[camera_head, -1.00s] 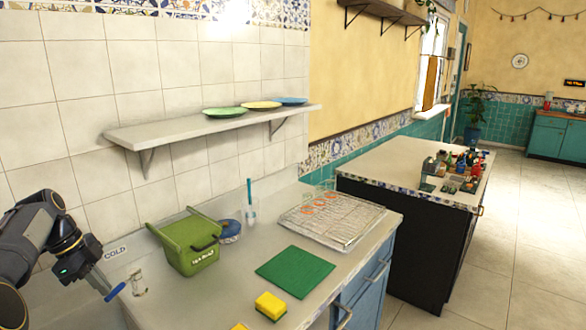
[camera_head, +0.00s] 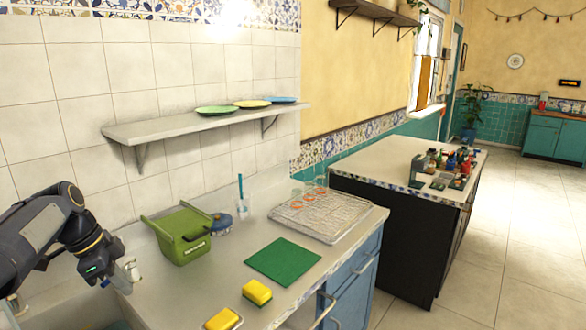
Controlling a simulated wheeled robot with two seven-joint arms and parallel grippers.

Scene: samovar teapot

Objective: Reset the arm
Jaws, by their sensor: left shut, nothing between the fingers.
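My left arm comes in from the left edge over the counter and sink corner. My left gripper (camera_head: 104,283) is at its end, pointing down, shut and holding nothing. It is beside the metal tap (camera_head: 130,270) and left of the green bin. The fingertips are small and partly hidden. My right gripper is not in view.
On the counter are a green bin (camera_head: 181,237), a blue round container (camera_head: 221,224), a green mat (camera_head: 284,261), a yellow sponge (camera_head: 257,291), another sponge (camera_head: 222,319) and a drying rack (camera_head: 320,213). A shelf (camera_head: 160,127) with plates is above. A dark island (camera_head: 385,220) stands right.

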